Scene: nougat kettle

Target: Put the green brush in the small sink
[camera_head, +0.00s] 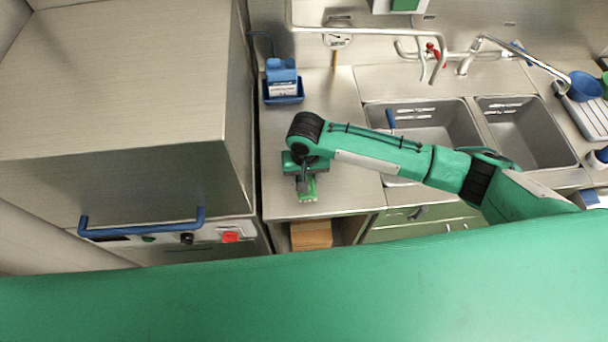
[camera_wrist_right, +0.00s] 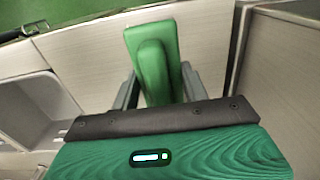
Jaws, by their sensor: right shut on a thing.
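The green brush (camera_head: 308,190) is at the front of the narrow steel counter in the head view, mostly hidden under my right gripper (camera_head: 304,180). In the right wrist view the brush (camera_wrist_right: 153,62) stands between the two grey fingers of my right gripper (camera_wrist_right: 155,88), which is shut on it. I cannot tell whether the brush touches the counter. Two sink basins lie to the right: a left basin (camera_head: 440,122) and a right basin (camera_head: 530,130), which looks narrower. My right arm crosses in front of the left basin. My left gripper is not in view.
A blue caddy (camera_head: 284,85) stands at the back of the counter (camera_head: 325,125). A faucet (camera_head: 465,62) and a pipe arch over the sinks. A tall steel cabinet (camera_head: 130,80) borders the counter on the left. A drainer (camera_head: 588,115) with a blue bowl (camera_head: 584,86) is at the far right.

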